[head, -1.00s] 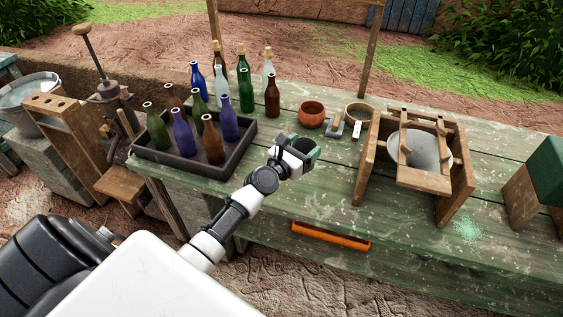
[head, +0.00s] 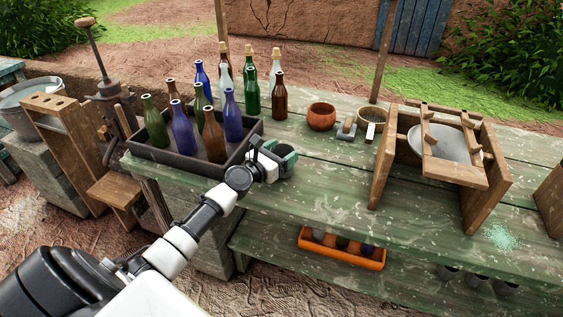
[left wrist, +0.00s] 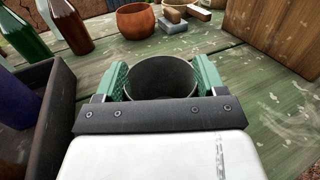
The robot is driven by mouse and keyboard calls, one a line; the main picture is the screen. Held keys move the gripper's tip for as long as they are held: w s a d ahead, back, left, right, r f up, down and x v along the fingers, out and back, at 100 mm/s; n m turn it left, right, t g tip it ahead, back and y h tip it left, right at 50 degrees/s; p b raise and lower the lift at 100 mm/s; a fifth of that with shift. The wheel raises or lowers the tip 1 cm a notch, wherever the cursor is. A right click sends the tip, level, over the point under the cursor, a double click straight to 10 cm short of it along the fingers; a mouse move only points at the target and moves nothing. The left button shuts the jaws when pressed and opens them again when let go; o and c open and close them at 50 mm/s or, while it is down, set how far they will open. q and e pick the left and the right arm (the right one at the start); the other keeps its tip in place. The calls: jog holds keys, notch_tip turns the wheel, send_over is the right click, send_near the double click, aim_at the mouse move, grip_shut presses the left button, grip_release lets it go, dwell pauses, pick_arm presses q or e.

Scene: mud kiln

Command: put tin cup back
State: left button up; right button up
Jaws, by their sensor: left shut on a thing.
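My left gripper (head: 279,156) is over the green table (head: 318,190), just right of the bottle tray. Its green fingers are shut on a dark grey tin cup (left wrist: 160,78). In the left wrist view the cup's round open mouth shows between the two fingers, and its inside looks empty. In the head view the cup (head: 284,166) is partly hidden by the gripper. I cannot tell whether the cup's base touches the table. My right gripper is not in view.
A dark tray (head: 180,166) of several bottles stands left of the gripper. A clay bowl (head: 321,117), a small tool block (head: 347,130) and a wooden frame (head: 384,165) stand behind and right. Below, an orange tray (head: 341,253) and grey cups (head: 448,272) sit on a lower shelf.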

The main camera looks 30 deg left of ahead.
pick_arm(q)
jog(key=shift+f, duration=0.5)
jog(key=shift+r, duration=0.1)
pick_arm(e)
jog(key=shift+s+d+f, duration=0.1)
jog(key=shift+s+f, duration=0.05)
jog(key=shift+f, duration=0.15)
pick_arm(q)
jog(key=shift+f, duration=0.2)
jog(key=o, duration=0.9)
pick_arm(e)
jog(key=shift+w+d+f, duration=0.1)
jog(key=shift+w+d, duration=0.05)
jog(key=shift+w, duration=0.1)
pick_arm(q)
jog(key=shift+r, duration=0.1)
jog(key=shift+r, duration=0.1)
jog(key=s, duration=0.3)
jog(key=s+a, duration=0.1)
jog(key=s, duration=0.6)
jog(key=shift+s+a, duration=0.3)
jog(key=shift+s, duration=0.05)
jog(key=shift+s+a, duration=0.15)
jog(key=shift+s, duration=0.45)
